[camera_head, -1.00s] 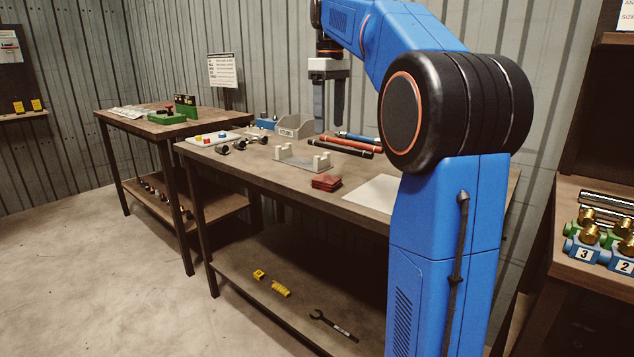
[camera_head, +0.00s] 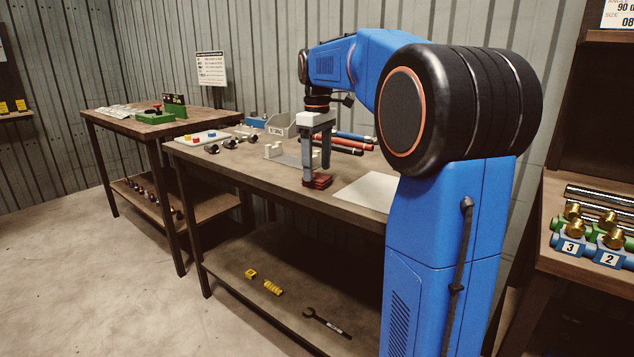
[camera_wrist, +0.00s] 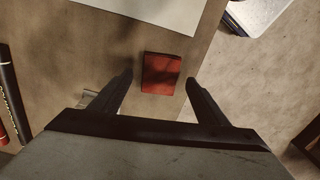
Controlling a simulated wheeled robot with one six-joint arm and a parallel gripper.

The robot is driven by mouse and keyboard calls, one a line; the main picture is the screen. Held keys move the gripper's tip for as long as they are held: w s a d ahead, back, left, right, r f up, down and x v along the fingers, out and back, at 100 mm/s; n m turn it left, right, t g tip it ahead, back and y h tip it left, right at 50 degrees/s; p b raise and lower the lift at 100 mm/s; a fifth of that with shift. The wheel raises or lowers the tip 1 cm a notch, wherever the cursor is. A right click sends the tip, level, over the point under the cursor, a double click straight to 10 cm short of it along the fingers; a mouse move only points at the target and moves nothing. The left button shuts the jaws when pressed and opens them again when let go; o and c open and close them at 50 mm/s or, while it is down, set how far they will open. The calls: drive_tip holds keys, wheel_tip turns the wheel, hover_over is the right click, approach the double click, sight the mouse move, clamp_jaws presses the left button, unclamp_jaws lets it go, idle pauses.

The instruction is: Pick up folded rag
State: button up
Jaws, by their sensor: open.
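The folded rag (camera_head: 317,182) is a small dark red square lying flat near the front edge of the workbench. It also shows in the wrist view (camera_wrist: 161,74), between and a little beyond my fingertips. My gripper (camera_head: 316,172) points down at the rag, with its fingers low over it in the head view. In the wrist view my gripper (camera_wrist: 157,80) is open, one finger on each side of the rag, with gaps between fingers and cloth. One finger partly covers the rag in the head view.
A pale sheet (camera_head: 366,192) lies right of the rag. A grey fixture with light posts (camera_head: 284,153) stands just left of my gripper. Red and black hoses (camera_head: 345,147) lie behind. The bench front edge is close to the rag.

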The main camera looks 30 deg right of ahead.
sight(317, 176)
drive_tip(key=shift+f, duration=1.3)
drive_tip(key=shift+c, duration=0.6)
drive_tip(key=c, duration=1)
wheel_tip(317, 176, up, 10)
drive_tip(key=shift+o, duration=0.4)
